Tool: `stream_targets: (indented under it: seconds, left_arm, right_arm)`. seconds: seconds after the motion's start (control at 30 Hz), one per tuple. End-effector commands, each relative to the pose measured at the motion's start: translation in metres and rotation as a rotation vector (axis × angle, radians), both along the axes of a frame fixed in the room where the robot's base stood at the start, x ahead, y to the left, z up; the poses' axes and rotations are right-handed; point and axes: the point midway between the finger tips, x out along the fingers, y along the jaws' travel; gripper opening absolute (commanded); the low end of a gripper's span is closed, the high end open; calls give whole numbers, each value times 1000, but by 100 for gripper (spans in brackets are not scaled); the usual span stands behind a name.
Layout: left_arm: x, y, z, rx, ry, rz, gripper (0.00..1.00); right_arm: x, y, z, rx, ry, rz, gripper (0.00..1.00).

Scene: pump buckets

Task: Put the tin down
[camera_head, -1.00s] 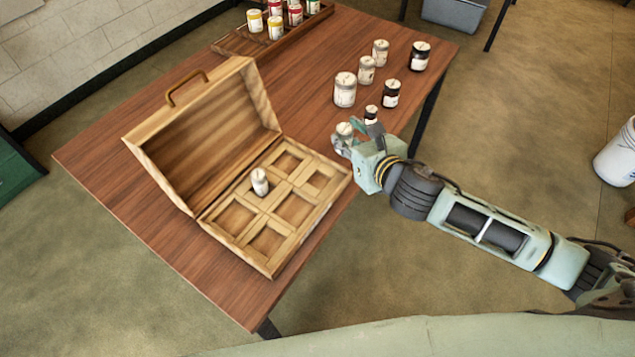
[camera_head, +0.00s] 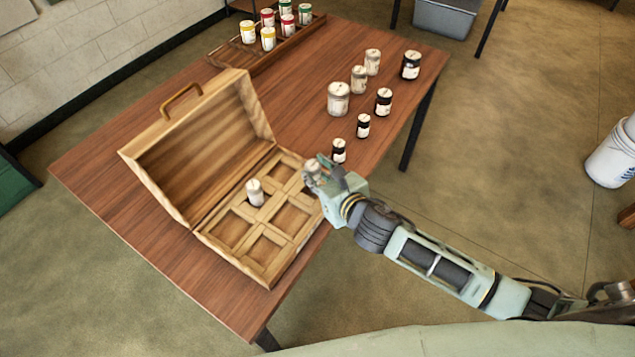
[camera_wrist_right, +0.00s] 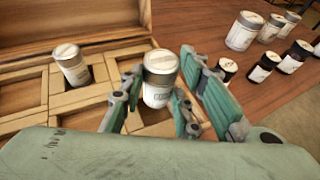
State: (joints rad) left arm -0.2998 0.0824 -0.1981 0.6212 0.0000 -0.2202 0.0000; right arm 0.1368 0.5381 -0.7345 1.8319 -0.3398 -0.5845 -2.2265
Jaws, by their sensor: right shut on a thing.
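My right gripper (camera_head: 318,172) is shut on a white tin (camera_head: 311,166) with a pale lid. It holds the tin upright at the right end of the open wooden case (camera_head: 207,249). In the right wrist view the tin (camera_wrist_right: 160,76) stands between the green fingers (camera_wrist_right: 155,108), over the case's divided tray. I cannot tell how far its base is above the tray. Another white tin (camera_head: 255,191) stands in the middle compartment of the row beside the lid; it also shows in the right wrist view (camera_wrist_right: 71,65). My left gripper is out of view.
The raised lid (camera_head: 205,150) stands along the case's back left. White tins (camera_head: 338,99) and dark jars (camera_head: 383,102) stand at the table's right. A wooden rack (camera_head: 285,50) with several coloured jars is at the far end. Other case compartments (camera_head: 290,220) look empty.

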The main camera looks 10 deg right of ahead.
Motion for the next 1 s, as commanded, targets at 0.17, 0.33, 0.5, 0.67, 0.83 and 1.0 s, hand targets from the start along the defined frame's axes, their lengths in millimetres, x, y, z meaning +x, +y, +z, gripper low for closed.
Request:
stream_targets:
  seconds: [0.17,0.33,0.5,0.67,0.83,1.0]
  left_arm:
    - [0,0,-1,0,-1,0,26]
    - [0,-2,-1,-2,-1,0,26]
    - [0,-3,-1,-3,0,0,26]
    - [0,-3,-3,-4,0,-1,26]
    - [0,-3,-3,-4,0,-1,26]
    - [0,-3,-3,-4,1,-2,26]
  right_arm:
    - [-1,1,-26,0,5,-3,4]
    - [0,1,-40,0,1,0,4]
    - [0,0,-40,-1,0,0,4]
    - [0,0,-43,-2,0,1,4]
    - [0,0,-43,-1,2,0,41]
    - [0,0,-44,-2,2,-1,49]
